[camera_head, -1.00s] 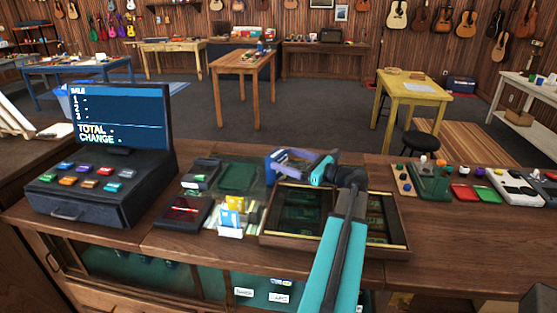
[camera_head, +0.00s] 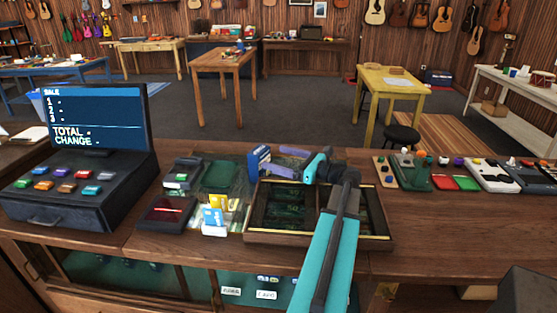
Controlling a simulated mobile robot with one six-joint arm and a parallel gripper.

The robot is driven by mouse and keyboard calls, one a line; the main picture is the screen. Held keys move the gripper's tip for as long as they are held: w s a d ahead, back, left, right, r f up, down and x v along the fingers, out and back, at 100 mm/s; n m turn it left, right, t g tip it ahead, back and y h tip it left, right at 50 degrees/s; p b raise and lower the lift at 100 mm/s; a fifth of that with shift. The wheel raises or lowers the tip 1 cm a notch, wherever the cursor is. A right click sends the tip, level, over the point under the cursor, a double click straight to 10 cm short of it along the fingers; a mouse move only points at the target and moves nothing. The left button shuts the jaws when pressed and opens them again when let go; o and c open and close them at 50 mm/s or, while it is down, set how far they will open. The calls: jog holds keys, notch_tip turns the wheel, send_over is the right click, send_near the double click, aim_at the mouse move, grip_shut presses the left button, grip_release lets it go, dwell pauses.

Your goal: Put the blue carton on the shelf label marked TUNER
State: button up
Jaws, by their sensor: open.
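The blue carton (camera_head: 259,161) stands upright on the counter, just behind the left part of a wooden-framed tray. My gripper (camera_head: 274,158) is open, with its two purple fingers pointing left. The fingertips are close to the carton's right side; I cannot tell whether they touch it or reach around it. White shelf labels show low in the glass-fronted case under the counter: one on the left (camera_head: 231,291) and one to its right (camera_head: 267,294). The right one seems to read CAPO; the left one's lettering is too small to read surely. My arm hides the case further right.
The wooden-framed tray (camera_head: 250,239) lies under my arm. A card holder with blue and yellow cards (camera_head: 213,217) and a dark red-lit device (camera_head: 166,211) stand left of it. The cash register (camera_head: 85,190) is far left. Pedals (camera_head: 492,175) line the right.

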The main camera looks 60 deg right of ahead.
aim_at(265, 155)
jog(key=shift+s+d+f+p, duration=0.1)
jog(key=shift+s+f+p, duration=0.1)
jog(key=shift+s, duration=0.25)
jog(key=shift+s+d+f+p, duration=0.1)
jog(key=shift+s+p, duration=0.1)
jog(key=shift+s, duration=0.2)
jog(key=shift+w+a+p, duration=0.2)
jog(key=shift+w+p, duration=0.3)
jog(key=shift+w, duration=1.65)
jog(key=shift+w+a+p, duration=0.15)
jog(key=shift+w+p, duration=0.35)
jog(key=shift+w, duration=1.65)
jog(key=shift+w, duration=0.1)
jog(key=shift+w+a+r+p, duration=0.2)
jog(key=shift+w+p, duration=0.2)
jog(key=shift+w, duration=0.15)
jog(key=w+p, duration=0.1)
jog(key=w, duration=0.1)
jog(key=shift+w+a+r, duration=0.1)
jog(key=shift+w, duration=0.3)
jog(key=shift+w+a, duration=0.1)
jog(key=shift+w, duration=0.45)
